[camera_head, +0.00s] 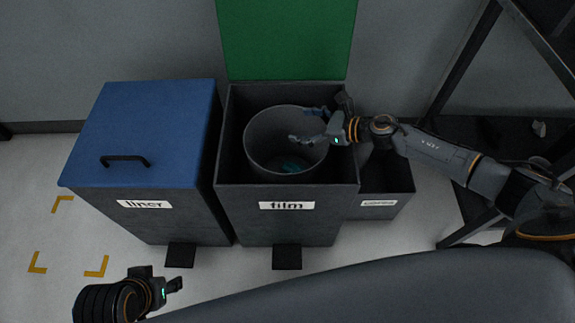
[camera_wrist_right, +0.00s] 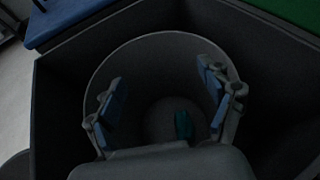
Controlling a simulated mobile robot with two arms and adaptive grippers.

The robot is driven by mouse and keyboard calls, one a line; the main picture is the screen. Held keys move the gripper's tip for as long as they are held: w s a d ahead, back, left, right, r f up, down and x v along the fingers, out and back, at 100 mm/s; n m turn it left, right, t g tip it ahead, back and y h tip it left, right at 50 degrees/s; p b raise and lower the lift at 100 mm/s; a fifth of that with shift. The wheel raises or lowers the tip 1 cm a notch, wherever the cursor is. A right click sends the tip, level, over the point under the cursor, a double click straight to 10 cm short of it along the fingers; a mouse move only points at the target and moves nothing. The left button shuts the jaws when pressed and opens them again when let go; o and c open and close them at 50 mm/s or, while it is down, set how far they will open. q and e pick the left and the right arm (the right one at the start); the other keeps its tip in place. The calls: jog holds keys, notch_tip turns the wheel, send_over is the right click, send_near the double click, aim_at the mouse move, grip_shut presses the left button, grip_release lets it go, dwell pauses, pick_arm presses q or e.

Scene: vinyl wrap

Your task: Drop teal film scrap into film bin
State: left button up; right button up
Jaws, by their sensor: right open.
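The film bin (camera_head: 232,197) is dark grey with a "film" label, and its green lid stands raised behind it. A round grey inner bucket (camera_head: 262,130) sits inside it. The teal film scrap (camera_head: 292,165) lies low inside the bucket; it also shows in the right wrist view (camera_wrist_right: 183,124). My right gripper (camera_head: 306,125) is over the bucket's mouth with its fingers apart and empty, above and clear of the scrap. Its fingers also show in the right wrist view (camera_wrist_right: 163,92). My left gripper (camera_head: 176,285) is at the lower left, away from the bin; its finger opening is unclear.
A liner bin (camera_head: 150,130) with a shut blue lid stands left of the film bin. A lower, open dark bin (camera_head: 378,203) stands to the right, partly behind my right arm. Black pedals (camera_head: 287,257) stick out in front. A dark metal frame (camera_head: 465,75) stands at the right.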

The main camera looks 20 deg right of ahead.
jog(key=v, duration=1.1)
jog(key=shift+d, duration=0.1)
